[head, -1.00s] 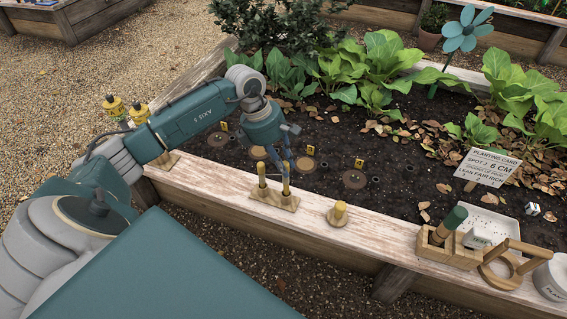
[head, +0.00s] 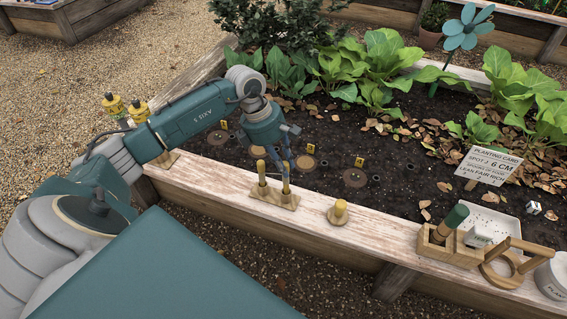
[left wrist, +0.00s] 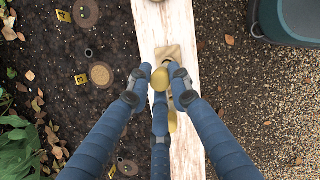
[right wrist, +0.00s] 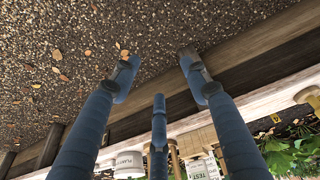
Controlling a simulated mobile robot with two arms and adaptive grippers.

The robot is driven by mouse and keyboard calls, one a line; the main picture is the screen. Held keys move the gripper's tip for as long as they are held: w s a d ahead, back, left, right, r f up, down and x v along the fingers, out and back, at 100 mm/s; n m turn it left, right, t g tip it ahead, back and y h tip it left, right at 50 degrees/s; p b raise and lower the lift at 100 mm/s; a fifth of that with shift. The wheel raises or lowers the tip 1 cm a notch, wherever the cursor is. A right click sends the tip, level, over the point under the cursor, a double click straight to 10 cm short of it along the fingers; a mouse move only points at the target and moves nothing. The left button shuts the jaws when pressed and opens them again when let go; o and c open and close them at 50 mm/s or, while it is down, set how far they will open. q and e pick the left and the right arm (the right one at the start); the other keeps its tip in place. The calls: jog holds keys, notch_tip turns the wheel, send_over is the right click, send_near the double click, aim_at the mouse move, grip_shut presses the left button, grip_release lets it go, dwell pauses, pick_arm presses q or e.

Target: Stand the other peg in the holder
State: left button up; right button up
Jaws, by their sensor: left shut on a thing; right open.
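The wooden holder (head: 267,197) lies on the bed's front plank. My left gripper (head: 286,174) is shut on the other peg (head: 286,188), upright at the holder's right end. I cannot tell whether its foot is fully seated. In the left wrist view the fingertips (left wrist: 161,72) close around the peg's yellow top (left wrist: 160,79), with the holder (left wrist: 176,52) just beyond. My right gripper (right wrist: 158,72) is open and empty, with gravel and the bed's side beyond it.
Farther right are a wooden box with a green-handled tool (head: 450,250), a white tray (head: 490,222) and a wooden frame (head: 505,265). Plank between peg and box is clear.

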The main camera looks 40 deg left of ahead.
pick_arm(q)
jog(key=shift+f+b, duration=0.3)
jog(key=shift+f, duration=0.2)
pick_arm(e)
jog(key=shift+s+r, duration=0.2)
jog(key=shift+s, duration=0.05)
pick_arm(q)
jog(key=shift+f, duration=0.25)
pick_arm(e)
jog(key=shift+r, duration=0.2)
pick_arm(q)
jog(key=shift+f+b, duration=0.15)
jog(key=shift+b, duration=0.15)
pick_arm(e)
jog(key=shift+r, duration=0.3)
pick_arm(q)
jog(key=o, duration=1)
jog(key=v, duration=1.2)
